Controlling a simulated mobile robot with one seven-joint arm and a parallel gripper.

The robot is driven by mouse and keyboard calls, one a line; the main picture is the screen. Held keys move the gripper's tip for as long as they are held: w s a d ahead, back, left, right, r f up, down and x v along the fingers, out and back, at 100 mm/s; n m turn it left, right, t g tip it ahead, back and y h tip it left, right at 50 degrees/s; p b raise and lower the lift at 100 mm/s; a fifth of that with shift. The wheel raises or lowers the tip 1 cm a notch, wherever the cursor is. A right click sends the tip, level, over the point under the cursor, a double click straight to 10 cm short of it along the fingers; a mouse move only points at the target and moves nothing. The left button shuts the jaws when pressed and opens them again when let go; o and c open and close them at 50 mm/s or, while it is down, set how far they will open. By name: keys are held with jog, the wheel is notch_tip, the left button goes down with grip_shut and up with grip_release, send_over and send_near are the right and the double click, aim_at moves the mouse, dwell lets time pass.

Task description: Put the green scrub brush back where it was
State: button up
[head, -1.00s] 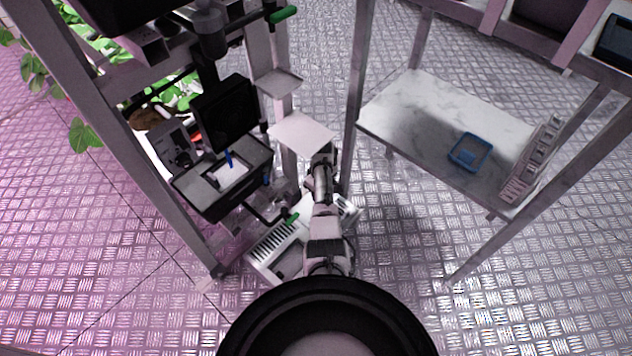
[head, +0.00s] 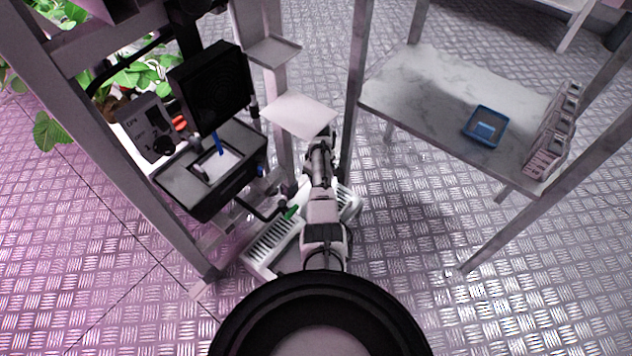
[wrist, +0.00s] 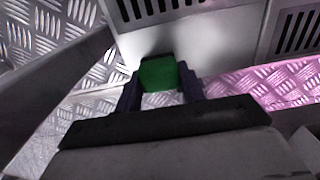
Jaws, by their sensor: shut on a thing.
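In the wrist view, the green scrub brush (wrist: 158,73) shows as a green block between the two dark fingers of my gripper (wrist: 161,84). The fingers are shut on it. A pale, slotted white unit (wrist: 185,40) lies just beyond the brush. I cannot tell whether the brush touches it. In the head view, my arm reaches down between the left rack and the marble-topped table, and its own links hide my gripper. A small green piece (head: 291,211) shows at the end of a black rod; I cannot tell whether it belongs to the brush.
A slotted white unit (head: 271,241) is low beside my arm. A rack with a dark screen (head: 211,88) stands left, with a pale plate (head: 298,115) above my arm. The marble-topped table (head: 425,95) at right holds a blue tray (head: 486,127). Open metal floor lies right.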

jog(key=shift+w+f+b, duration=0.2)
jog(key=shift+f+b, duration=0.15)
jog(key=shift+f, duration=0.15)
jog(key=shift+r, duration=0.15)
jog(key=shift+f, duration=0.2)
jog(key=o, duration=0.9)
jog(key=shift+o, duration=0.2)
jog(key=shift+r, duration=0.1)
notch_tip(320, 180, up, 8)
jog(key=p, duration=0.3)
jog(key=shift+f, duration=0.2)
